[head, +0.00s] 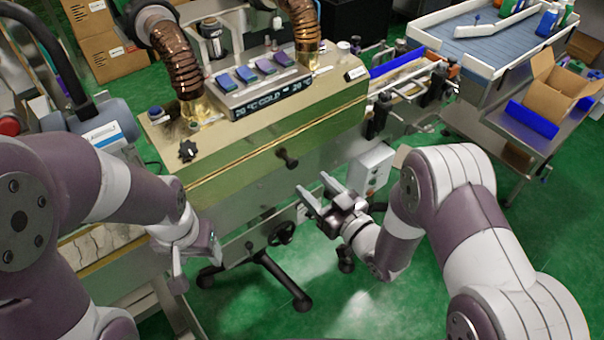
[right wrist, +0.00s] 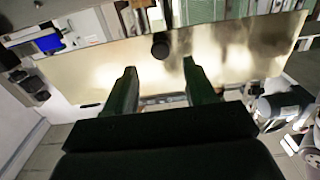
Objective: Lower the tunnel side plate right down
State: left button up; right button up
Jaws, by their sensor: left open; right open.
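The tunnel side plate (right wrist: 225,60) is a wide brass-coloured sheet with a round black knob (right wrist: 160,46) on it, in the right wrist view. In the head view the knob (head: 287,158) stands out from the front of the brass tunnel (head: 250,140). My right gripper (head: 316,190) is open and empty, below and to the right of the knob. In the right wrist view its fingers (right wrist: 158,72) point at the plate, with the knob between and beyond their tips. My left gripper (head: 196,262) is open and empty, low in front of the machine's left end.
A control panel with a lit display (head: 270,98) and copper hoses (head: 180,60) sit on top of the tunnel. A handwheel (head: 282,234) and a grey switch box (head: 372,168) are below it.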

jog(key=v, duration=0.6)
jog(key=shift+s, duration=0.15)
jog(key=shift+d, duration=0.1)
